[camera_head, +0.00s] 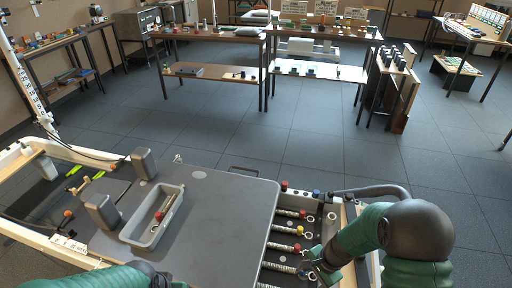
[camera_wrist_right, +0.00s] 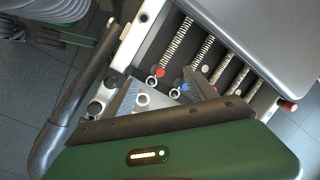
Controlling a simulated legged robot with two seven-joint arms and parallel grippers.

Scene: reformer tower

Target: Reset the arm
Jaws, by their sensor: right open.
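My right arm comes in from the right in the head view, and its gripper (camera_head: 312,266) is over the spring end of the reformer. In the right wrist view the right gripper (camera_wrist_right: 166,92) is open, its grey fingers spread near the spring hooks. A red-ended spring (camera_wrist_right: 160,72) and a blue-ended spring (camera_wrist_right: 186,87) lie close to the fingers; I see nothing held. Only green and dark links of my left arm show at the bottom left of the head view; its gripper is out of sight.
A black curved bar (camera_wrist_right: 75,105) runs close to the right gripper. Tables (camera_head: 225,38) stand behind open floor.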

